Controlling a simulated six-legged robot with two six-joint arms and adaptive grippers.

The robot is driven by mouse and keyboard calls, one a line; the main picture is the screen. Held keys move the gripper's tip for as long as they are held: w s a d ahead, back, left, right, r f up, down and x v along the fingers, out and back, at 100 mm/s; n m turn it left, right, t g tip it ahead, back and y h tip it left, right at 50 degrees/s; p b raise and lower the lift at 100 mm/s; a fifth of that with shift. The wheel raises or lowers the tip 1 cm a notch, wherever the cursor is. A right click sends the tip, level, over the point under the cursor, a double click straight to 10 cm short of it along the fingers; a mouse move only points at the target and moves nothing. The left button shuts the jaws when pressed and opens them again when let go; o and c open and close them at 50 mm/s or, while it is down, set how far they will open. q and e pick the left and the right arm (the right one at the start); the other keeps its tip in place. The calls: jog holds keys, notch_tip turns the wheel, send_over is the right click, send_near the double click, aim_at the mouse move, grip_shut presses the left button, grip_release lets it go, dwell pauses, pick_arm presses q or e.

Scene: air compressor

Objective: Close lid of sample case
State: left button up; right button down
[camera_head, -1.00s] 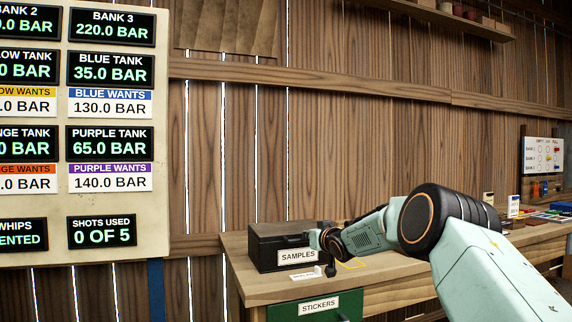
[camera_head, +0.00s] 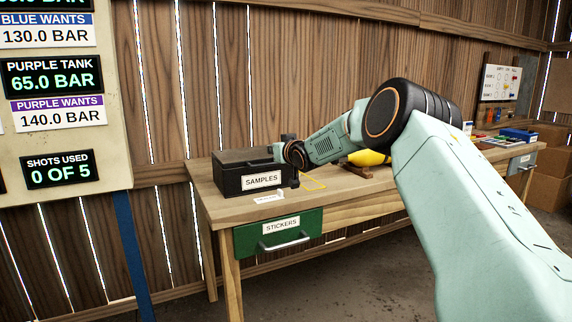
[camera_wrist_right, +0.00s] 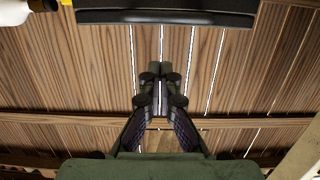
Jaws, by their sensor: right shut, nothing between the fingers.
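The black sample case (camera_head: 240,183) with a white SAMPLES label stands on the left end of the wooden bench. Its lid (camera_head: 240,157) looks flat and down on the box. My right gripper (camera_wrist_right: 155,70) is shut and empty in the right wrist view. In the head view its dark wrist is at the case's right end; whether it touches the case cannot be told. A dark edge (camera_wrist_right: 165,17), probably the case, crosses the top of the right wrist view. My left gripper is not in view.
A green drawer (camera_head: 278,235) labelled STICKERS is under the bench (camera_head: 215,205). A yellow object (camera_head: 368,157) lies behind my right arm. A pressure board (camera_head: 95,150) stands at the left. A white bottle (camera_wrist_right: 14,12) is at the wrist view's upper left.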

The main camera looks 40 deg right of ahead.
jog(key=s+a+f+p, duration=0.1)
jog(key=s+f, duration=0.4)
jog(key=s, duration=0.2)
jog(key=shift+s+a+p, duration=0.25)
jog(key=shift+a+p, duration=0.1)
jog(key=shift+a, duration=0.05)
